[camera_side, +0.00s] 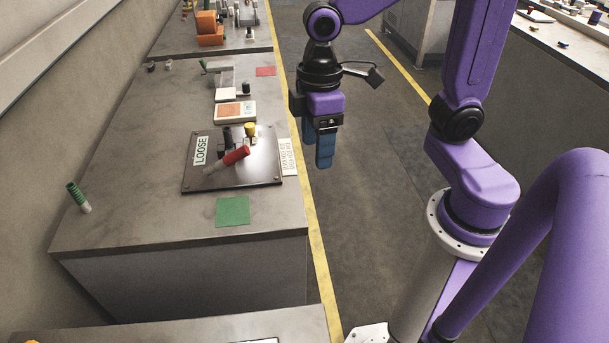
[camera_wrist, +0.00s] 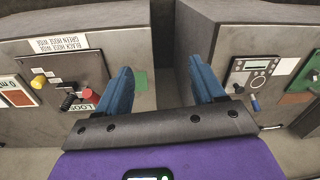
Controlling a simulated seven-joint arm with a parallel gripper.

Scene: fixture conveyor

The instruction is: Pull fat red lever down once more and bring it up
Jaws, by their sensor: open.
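The fat red lever (camera_side: 236,156) is on a dark panel plate (camera_side: 262,172) labelled LOOSE, on the grey bench. Its handle slants up to the right in the side view. In the wrist view its red end (camera_wrist: 87,93) shows at the left. A black lever (camera_side: 227,134) and a yellow-topped one (camera_side: 250,130) stand close behind it. My gripper (camera_side: 322,150) hangs to the right of the panel, past the bench edge over the aisle, blue fingers pointing down. It is open and empty, with its fingers (camera_wrist: 161,80) spread apart in the wrist view.
A green square (camera_side: 232,211) lies in front of the panel. An orange-topped box (camera_side: 235,111) stands behind the panel. In the wrist view, another bench carries a dial panel (camera_wrist: 255,72) with a blue lever (camera_wrist: 255,103).

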